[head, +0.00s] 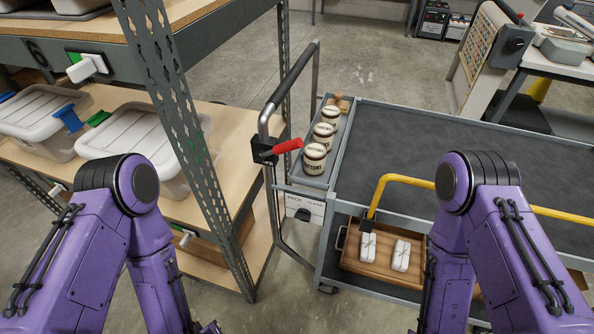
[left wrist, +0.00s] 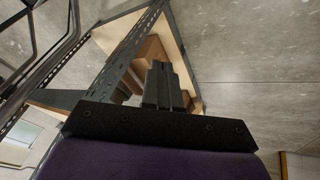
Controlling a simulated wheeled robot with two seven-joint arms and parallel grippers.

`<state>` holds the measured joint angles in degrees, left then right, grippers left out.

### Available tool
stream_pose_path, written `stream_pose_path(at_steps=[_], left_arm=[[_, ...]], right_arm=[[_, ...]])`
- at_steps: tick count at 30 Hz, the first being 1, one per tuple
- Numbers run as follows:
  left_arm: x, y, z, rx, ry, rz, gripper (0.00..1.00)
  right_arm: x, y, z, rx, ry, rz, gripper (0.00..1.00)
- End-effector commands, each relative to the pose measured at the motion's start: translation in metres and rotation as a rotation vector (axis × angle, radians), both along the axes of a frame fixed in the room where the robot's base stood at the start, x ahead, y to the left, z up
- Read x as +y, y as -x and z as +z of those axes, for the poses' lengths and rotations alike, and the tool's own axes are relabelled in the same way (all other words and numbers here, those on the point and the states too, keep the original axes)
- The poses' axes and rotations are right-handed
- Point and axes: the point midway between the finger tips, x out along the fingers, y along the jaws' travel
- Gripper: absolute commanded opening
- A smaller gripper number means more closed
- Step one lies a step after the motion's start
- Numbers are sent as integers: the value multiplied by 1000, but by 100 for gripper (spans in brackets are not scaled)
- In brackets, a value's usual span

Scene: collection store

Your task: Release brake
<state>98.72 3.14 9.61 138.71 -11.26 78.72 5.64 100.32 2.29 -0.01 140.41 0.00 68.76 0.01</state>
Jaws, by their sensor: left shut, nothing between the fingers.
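The red brake lever (head: 288,146) sticks out to the right and slightly up from a black bracket (head: 263,151) on the upright handle frame of a grey cart (head: 450,145). The frame's dark push bar (head: 293,76) rises behind it. My left gripper (left wrist: 163,78) shows in the left wrist view, its dark fingers together and empty. It is low, well below and apart from the lever, with shelving and floor behind it. The lever is not visible in the left wrist view. Both purple arms hang down at the bottom of the head view; my right gripper is out of sight.
Several labelled jars (head: 315,158) stand in the cart's end tray. A wooden drawer (head: 378,263) with white bundles sits below, near a yellow rail (head: 400,180). Left stands shelving with a perforated post (head: 180,110) and lidded bins (head: 135,140). Floor shows between shelving and cart.

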Motion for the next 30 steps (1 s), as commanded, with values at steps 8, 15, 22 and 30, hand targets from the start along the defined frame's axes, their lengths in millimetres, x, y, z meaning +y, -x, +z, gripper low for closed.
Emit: stream_pose_path(at_steps=[8,15,22,30], left_arm=[[-273,-108,75,-433,1537,511,0],[-257,-155,216,-205,2798,968,0],[-241,-161,246,68,-2911,-968,0],[-242,-164,250,71,-2920,-969,0]], right_arm=[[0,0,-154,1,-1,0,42],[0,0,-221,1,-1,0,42],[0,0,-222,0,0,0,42],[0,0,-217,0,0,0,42]])
